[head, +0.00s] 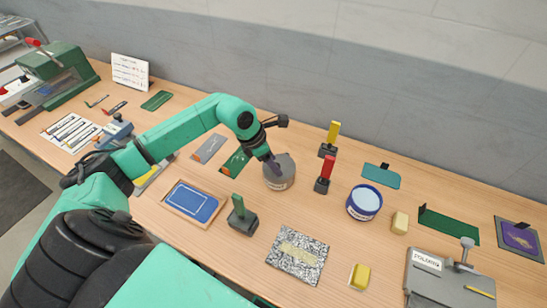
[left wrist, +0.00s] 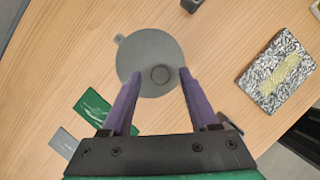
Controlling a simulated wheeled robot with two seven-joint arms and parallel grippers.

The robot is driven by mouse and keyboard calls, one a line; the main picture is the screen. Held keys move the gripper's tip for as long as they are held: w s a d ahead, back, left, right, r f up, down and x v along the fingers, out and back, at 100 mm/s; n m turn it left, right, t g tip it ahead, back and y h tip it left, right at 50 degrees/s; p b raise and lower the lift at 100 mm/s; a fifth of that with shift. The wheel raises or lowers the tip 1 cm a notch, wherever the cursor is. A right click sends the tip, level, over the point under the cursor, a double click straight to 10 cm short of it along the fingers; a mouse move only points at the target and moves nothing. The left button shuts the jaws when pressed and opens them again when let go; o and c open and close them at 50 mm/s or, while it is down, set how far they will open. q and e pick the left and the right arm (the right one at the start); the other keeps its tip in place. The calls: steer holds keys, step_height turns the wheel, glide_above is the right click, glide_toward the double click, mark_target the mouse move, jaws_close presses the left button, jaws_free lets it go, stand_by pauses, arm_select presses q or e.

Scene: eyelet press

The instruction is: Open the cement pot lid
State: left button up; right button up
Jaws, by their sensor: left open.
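The cement pot (head: 277,180) is a grey round pot near the middle of the table, with its grey lid on. My left gripper (head: 272,163) is above the pot, pointing down. How far the fingertips are above the lid is hard to tell. My right gripper is not in view.
A blue-rimmed pot (head: 364,203) stands to the right. Upright red (head: 326,174), yellow (head: 332,140) and green (head: 241,215) handled tools stand around the pot. A blue tray (head: 194,203) lies left, a speckled slab (head: 298,255) in front. Bare table lies between them.

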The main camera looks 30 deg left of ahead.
arm_select(q)
steer(key=shift+f, duration=0.2)
steer(key=c, duration=0.9)
jaws_close()
steer(key=shift+w+r, duration=0.1)
stand_by(0.3)
